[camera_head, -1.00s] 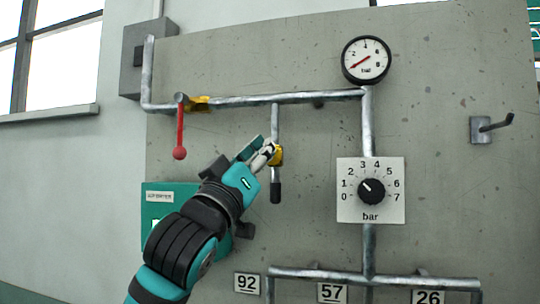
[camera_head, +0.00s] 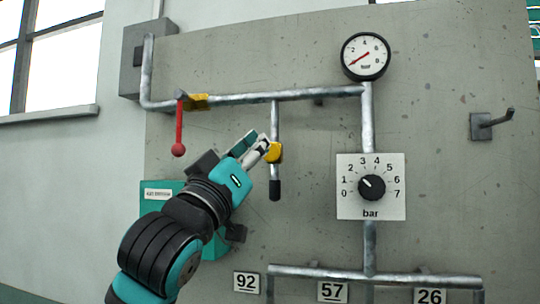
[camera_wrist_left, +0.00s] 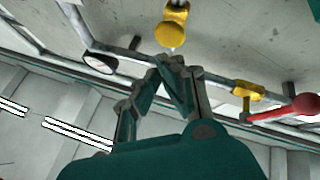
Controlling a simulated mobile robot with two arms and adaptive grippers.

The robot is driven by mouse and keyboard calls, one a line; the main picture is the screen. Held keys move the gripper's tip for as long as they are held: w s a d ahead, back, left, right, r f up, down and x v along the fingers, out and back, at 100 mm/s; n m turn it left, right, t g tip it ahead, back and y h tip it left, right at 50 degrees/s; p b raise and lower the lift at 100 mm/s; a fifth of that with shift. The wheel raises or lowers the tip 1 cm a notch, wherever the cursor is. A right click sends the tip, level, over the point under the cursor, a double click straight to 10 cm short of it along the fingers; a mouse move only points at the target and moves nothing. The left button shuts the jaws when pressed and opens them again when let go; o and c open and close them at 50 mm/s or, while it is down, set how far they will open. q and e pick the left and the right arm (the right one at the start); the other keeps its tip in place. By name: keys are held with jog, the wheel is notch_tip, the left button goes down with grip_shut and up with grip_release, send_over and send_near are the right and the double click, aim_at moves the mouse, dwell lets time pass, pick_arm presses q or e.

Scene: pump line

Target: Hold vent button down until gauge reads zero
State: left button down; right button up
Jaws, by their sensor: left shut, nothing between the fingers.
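The vent button (camera_head: 275,152) is a yellow fitting on the short vertical branch pipe. It also shows in the left wrist view as a round yellow face (camera_wrist_left: 169,34). My left gripper (camera_head: 265,144) is shut and empty, its tips just left of the button. In the left wrist view the fingertips (camera_wrist_left: 171,62) lie just below the button's face; I cannot tell whether they touch it. The round white gauge (camera_head: 365,56) is at the top of the right pipe. Its red needle points to the lower left, near the scale's low end. My right gripper is not in view.
A red lever (camera_head: 179,135) hangs left of the gripper from a yellow valve (camera_head: 196,102). A pressure dial (camera_head: 371,188) is on the right. A green box (camera_head: 155,203) is behind my arm. A hook (camera_head: 489,124) sticks out far right.

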pick_arm(q)
jog(key=s, duration=0.1)
jog(key=s+a, duration=0.1)
jog(key=s, duration=0.1)
jog(key=shift+s+b, duration=0.3)
jog(key=shift+b, duration=0.05)
